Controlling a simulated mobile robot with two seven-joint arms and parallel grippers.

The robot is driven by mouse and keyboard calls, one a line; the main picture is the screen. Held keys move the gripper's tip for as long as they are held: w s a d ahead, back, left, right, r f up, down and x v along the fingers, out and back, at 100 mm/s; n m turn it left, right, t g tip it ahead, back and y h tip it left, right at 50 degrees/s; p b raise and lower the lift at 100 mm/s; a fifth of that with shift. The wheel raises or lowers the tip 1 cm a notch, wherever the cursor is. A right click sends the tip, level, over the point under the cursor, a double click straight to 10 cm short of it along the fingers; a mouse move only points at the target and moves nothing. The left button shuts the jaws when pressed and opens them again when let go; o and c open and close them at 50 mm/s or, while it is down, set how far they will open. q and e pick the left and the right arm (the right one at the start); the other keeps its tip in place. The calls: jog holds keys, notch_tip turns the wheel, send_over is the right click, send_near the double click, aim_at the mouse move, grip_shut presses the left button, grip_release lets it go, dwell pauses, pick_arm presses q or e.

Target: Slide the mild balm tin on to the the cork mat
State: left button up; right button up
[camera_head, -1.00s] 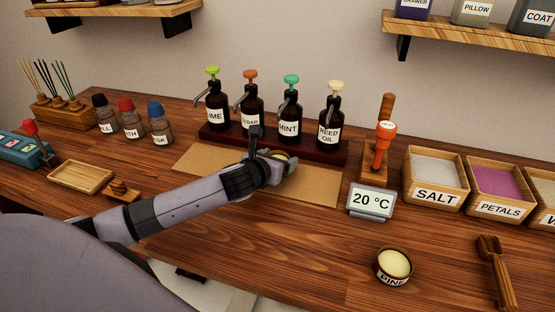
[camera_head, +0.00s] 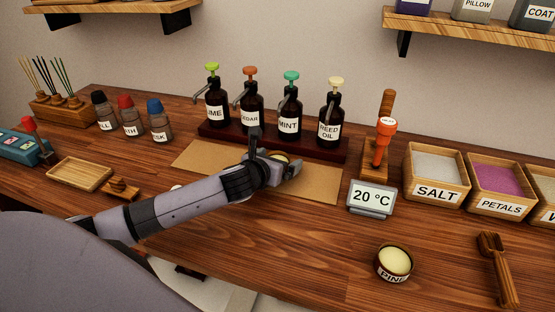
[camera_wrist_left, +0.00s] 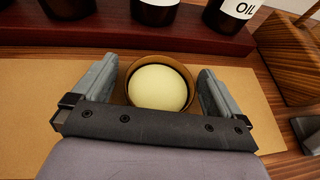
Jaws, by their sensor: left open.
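A round tin of pale yellow balm (camera_wrist_left: 158,87) sits on the tan cork mat (camera_wrist_left: 28,95) in the left wrist view, between the two fingers of my left gripper (camera_wrist_left: 160,92). The fingers stand apart, with a small gap showing on each side of the tin. Its label is not visible. In the head view, my left gripper (camera_head: 279,166) is over the cork mat (camera_head: 315,188) and hides most of this tin. Another balm tin, labelled PINE (camera_head: 394,263), stands on the bare table at the front right. My right gripper is not in view.
A dark rack (camera_head: 330,151) with several pump bottles stands right behind the mat. A 20 °C display (camera_head: 371,200) and a wooden stand (camera_head: 374,165) are to the right. Bins of salt (camera_head: 436,178) and petals (camera_head: 498,187) are farther right. The front table is mostly clear.

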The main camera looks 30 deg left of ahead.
pick_arm(q)
jog(key=shift+v, duration=3.55)
